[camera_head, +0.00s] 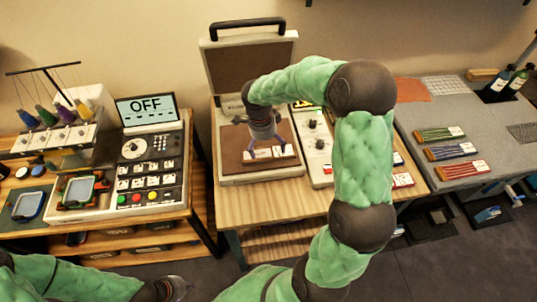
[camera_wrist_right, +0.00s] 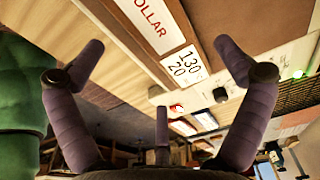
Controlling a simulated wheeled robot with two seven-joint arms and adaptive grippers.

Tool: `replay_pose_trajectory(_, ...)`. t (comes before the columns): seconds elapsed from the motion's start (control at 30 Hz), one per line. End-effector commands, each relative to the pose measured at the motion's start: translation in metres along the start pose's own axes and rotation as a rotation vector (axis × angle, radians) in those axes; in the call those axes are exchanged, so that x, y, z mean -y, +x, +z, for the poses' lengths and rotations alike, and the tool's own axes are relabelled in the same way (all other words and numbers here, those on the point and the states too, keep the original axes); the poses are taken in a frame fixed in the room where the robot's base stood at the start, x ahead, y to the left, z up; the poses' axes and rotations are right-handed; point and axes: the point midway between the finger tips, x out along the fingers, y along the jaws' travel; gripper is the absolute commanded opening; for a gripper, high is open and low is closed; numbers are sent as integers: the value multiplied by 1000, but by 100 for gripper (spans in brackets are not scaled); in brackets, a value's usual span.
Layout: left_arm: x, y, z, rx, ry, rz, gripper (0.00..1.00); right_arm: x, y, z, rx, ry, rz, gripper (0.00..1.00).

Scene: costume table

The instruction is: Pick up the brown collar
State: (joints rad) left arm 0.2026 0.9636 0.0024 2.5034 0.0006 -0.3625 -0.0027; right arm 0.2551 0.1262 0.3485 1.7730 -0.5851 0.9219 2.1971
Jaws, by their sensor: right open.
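A brown piece (camera_head: 232,143) lies on the lower plate of the open case-like press. White labels (camera_head: 262,154) show at its front part. In the right wrist view a label reading "COLLAR" (camera_wrist_right: 150,25) and one reading "130 20" (camera_wrist_right: 184,65) sit by a brown surface (camera_wrist_right: 255,20). I cannot tell whether this brown surface is the collar itself or the plate. My right gripper (camera_head: 267,142) is above it, fingers spread and empty; it also shows in the right wrist view (camera_wrist_right: 160,60). My left gripper (camera_head: 177,289) is low at the bottom left; its fingers are unclear.
The press lid (camera_head: 245,72) stands open behind. A control box (camera_head: 315,145) with knobs is right of the press. A panel with an "OFF" screen (camera_head: 147,108) stands left. A grey table (camera_head: 450,118) with bundled strips is at right. My right arm hides part of the middle table.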

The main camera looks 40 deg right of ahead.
Motion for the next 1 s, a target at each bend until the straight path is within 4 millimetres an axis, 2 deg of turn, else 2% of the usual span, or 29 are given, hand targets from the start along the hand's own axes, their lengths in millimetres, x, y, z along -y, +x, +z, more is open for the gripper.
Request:
replay_pose_trajectory(0.2, 2, 7, 0, 0, 0, 0, 0, -2, 33, -1, -1, -1, 4, 100)
replay_pose_trajectory(0.3, 3, 8, 0, 0, 0, 0, 0, -2, 42, -2, 0, -1, 2, 100)
replay_pose_trajectory(0.6, 3, 8, 0, 0, 0, 0, 0, -2, 47, -1, 1, -1, 1, 100)
replay_pose_trajectory(0.63, 3, 8, 0, 0, 0, 0, 0, -2, 47, -1, 1, -1, 1, 97)
replay_pose_trajectory(0.8, 3, 8, 0, 0, 0, 0, 0, -2, 46, -1, 1, -1, 1, 50)
replay_pose_trajectory(0.93, 3, 8, 0, 0, 0, 0, 0, -2, 46, -1, 1, -1, 1, 49)
replay_pose_trajectory(0.97, 3, 8, 0, 0, 0, 0, 0, -2, 47, -1, 1, -1, 1, 44)
replay_pose_trajectory(1.0, 3, 8, 0, 0, 0, 0, 0, -2, 47, -1, 1, -1, 1, 44)
